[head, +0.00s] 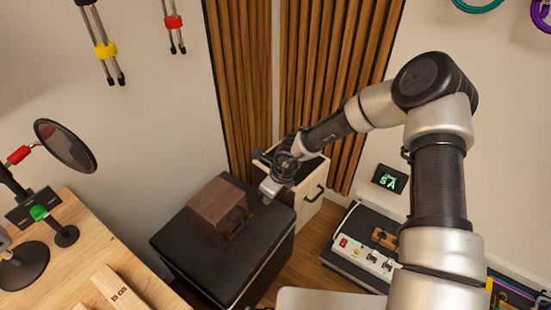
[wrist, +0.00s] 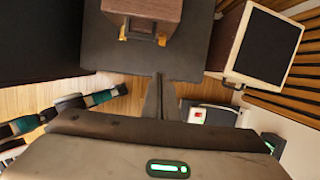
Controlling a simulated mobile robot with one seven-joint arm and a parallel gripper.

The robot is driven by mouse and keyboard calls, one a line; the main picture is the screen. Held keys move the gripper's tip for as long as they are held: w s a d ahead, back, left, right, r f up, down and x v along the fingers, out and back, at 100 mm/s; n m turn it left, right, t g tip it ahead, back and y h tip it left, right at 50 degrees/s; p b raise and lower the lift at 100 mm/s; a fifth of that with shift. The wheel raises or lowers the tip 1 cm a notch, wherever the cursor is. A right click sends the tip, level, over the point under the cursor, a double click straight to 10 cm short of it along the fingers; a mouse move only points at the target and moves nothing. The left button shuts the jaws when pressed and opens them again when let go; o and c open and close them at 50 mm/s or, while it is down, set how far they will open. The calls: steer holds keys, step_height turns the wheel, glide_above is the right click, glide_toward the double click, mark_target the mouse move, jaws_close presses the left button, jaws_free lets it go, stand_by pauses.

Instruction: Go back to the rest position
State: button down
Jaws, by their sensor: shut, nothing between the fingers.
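My gripper (head: 269,188) is at the end of my outstretched arm in the head view, over the back right edge of a black cabinet (head: 240,265). In the wrist view my gripper (wrist: 159,98) is shut, its fingers together with nothing between them. A dark brown wooden box (head: 218,208) sits on the black top, left of my gripper and apart from it. The box also shows at the top of the wrist view (wrist: 150,8), with brass-coloured parts at its lower edge.
A cream cabinet (head: 310,203) with a black handle stands behind my gripper, near the wooden slat panels (head: 330,80). A white power strip (head: 365,253) lies at the lower right. A wooden table (head: 80,265) with a round mirror-like disc (head: 66,146) is at the left.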

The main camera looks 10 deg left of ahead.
steer(key=w+d+r+n+t+p, duration=0.1)
steer(key=w+r+n+t, duration=0.15)
steer(key=r, duration=0.65)
steer(key=w+d+r+n+t+p, duration=0.15)
steer(key=w+r+n, duration=0.25)
steer(key=r, duration=0.6)
steer(key=s+d+r+n+t+y+p, duration=0.15)
steer(key=r+n, duration=0.25)
steer(key=r, duration=0.4)
steer(key=s+r+n+g+p, duration=0.15)
steer(key=r+n, duration=0.25)
steer(key=r, duration=0.4)
steer(key=s+d+r+n+p, duration=0.2)
steer(key=s+d+r+n, duration=0.4)
steer(key=s+r, duration=0.5)
steer(key=s+d+r+n+h+p, duration=0.1)
steer(key=s+d+r+h, duration=0.1)
steer(key=s+d, duration=0.4)
steer(key=s+d+r+n+h+p, duration=0.1)
steer(key=s+d+r+n+h, duration=0.1)
steer(key=s+d, duration=0.5)
steer(key=shift+s+d+r+p, duration=0.2)
steer(key=shift+s+r+p, duration=0.15)
steer(key=shift+s, duration=0.8)
steer(key=shift+h, duration=0.25)
